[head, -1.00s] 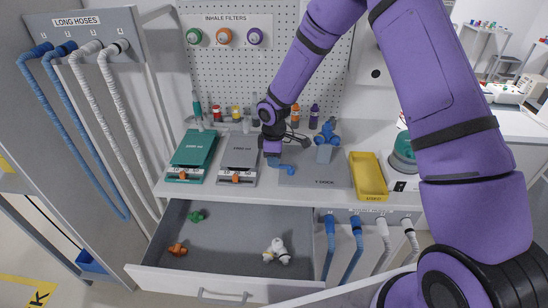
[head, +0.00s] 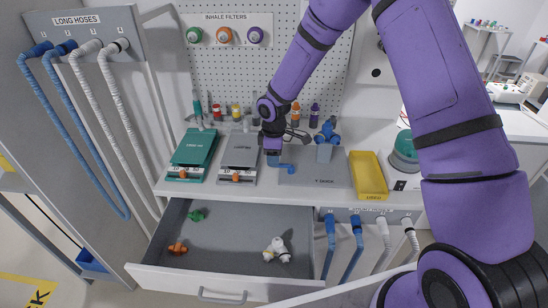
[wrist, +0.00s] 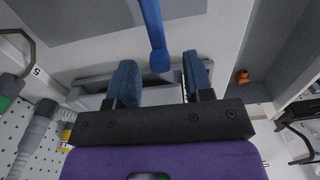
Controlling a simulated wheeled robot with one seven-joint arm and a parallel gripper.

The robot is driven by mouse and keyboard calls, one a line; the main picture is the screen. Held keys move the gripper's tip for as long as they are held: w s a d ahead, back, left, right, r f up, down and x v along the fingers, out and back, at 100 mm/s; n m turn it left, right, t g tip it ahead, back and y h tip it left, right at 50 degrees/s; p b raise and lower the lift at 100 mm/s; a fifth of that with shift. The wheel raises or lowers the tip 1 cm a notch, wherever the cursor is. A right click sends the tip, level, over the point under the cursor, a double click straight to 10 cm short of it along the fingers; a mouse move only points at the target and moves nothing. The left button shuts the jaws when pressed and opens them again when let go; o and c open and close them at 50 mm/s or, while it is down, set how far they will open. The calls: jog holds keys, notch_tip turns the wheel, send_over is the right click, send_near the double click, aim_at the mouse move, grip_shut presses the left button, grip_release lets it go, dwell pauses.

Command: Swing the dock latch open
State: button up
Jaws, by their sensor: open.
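The blue dock latch (head: 287,168) lies at the left end of the grey dock plate (head: 322,182) on the counter. My gripper (head: 273,160) is at the latch's left end, pointing down at the counter. In the wrist view, the latch (wrist: 153,30) comes in from the top as a blue bar. Its rounded end lies between the two blue-padded fingertips of my gripper (wrist: 160,75). Gaps show on both sides of the bar, so the fingers are open around it and not closed on it.
A blue fitting on a grey block (head: 325,152) and a yellow tray (head: 368,176) stand to the right. An open drawer (head: 235,240) with several fittings sticks out below.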

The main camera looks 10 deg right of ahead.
notch_tip(320, 180, up, 10)
dwell(0.4)
jog(key=s+d+r+m+t, duration=0.1)
jog(key=s+d+r+m, duration=0.15)
jog(key=s+r, duration=0.35)
jog(key=s+d+r+m+t+h, duration=0.1)
jog(key=s+d+r+m, duration=0.15)
jog(key=r, duration=0.55)
jog(key=s+d+r+m+t, duration=0.1)
jog(key=s+d+r+m, duration=0.1)
jog(key=s+d+r, duration=0.4)
jog(key=s+d+r+m+t, duration=0.1)
jog(key=s+r+m, duration=0.2)
jog(key=s, duration=0.7)
jog(key=s+d+r+m+t+y, duration=0.1)
jog(key=s+r+m, duration=0.3)
jog(key=s, duration=0.6)
jog(key=shift+d+r, duration=0.25)
jog(key=shift+d, duration=0.2)
